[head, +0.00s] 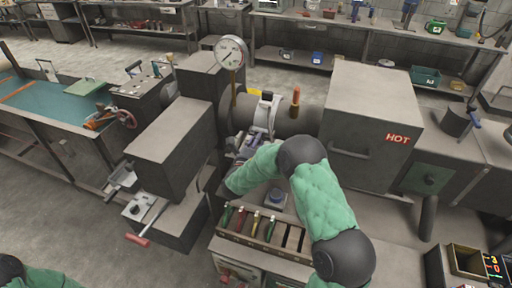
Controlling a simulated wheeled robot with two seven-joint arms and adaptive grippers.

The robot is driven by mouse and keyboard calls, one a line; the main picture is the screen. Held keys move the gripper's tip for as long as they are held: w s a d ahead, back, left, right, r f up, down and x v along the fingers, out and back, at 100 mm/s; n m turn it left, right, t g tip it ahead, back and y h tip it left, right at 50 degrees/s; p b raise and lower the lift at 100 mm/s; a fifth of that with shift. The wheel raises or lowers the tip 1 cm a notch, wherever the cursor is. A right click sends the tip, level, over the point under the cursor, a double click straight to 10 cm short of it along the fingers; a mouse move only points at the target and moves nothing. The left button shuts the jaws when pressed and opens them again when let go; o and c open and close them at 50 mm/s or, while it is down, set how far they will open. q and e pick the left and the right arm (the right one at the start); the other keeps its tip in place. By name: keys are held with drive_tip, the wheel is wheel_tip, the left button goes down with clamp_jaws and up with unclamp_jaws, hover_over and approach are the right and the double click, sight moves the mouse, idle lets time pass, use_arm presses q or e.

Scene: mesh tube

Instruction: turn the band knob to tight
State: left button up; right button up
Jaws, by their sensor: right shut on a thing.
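A light metal band (262,122) wraps around the dark horizontal tube (295,120), with a small black piece (267,96) at its top. My right arm in its green sleeve reaches in from the lower right. My right gripper (240,147) is at the lower front of the band, shut on what appears to be the band knob. The knob is hidden by the gripper and sleeve, so its turn position cannot be read. Only a piece of my left arm shows at the lower left corner; its gripper is out of view.
A pressure gauge (231,52) stands on a stem left of the band. An orange-topped fitting (296,97) rises from the tube. A grey box marked HOT (372,115) is at right. A rack of coloured-handled tools (262,236) stands below the arm.

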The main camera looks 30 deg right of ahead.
drive_tip(key=n+b, duration=0.4)
drive_tip(key=b, duration=0.7)
drive_tip(key=n+b, duration=0.3)
drive_tip(key=b, duration=0.9)
drive_tip(key=shift+d+r+n, duration=0.15)
drive_tip(key=shift+r+n, duration=0.05)
drive_tip(key=shift+n, duration=0.2)
idle(3.5)
